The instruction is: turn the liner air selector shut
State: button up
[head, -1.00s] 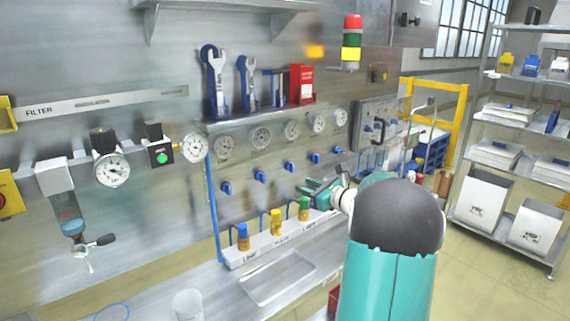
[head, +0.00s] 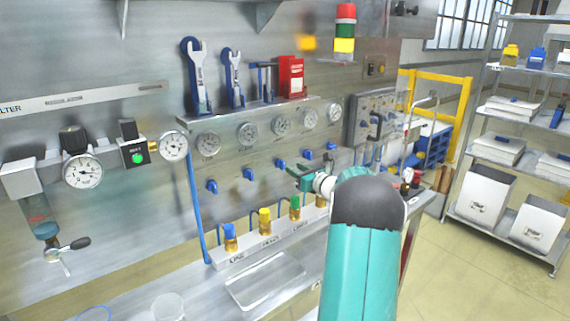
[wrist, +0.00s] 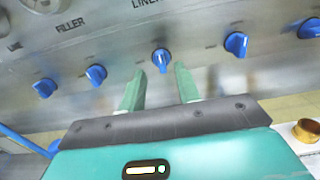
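The panel carries a row of blue selector knobs. The one under the partly cut-off label reading "LINE…" is the liner selector (wrist: 161,59), a blue knob with its grip roughly upright in the wrist view. In the head view it appears to be the third knob (head: 280,164) from the left. My gripper (wrist: 161,82) is open and empty. Its two green fingers point at the panel, with the liner selector just beyond and between their tips, apparently not touching. In the head view my gripper (head: 295,171) is just right of and below that knob.
Neighbouring blue knobs, one under FILLER (wrist: 96,74) and one to the right (wrist: 236,43), flank the fingers. Round gauges (head: 247,134) sit above. A blue hose (head: 195,200) runs down the left.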

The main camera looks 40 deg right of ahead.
aim_at(284, 162)
jog(key=w, duration=0.6)
jog(key=shift+w+d, duration=0.25)
jog(key=shift+d, duration=0.1)
jog(key=c, duration=0.6)
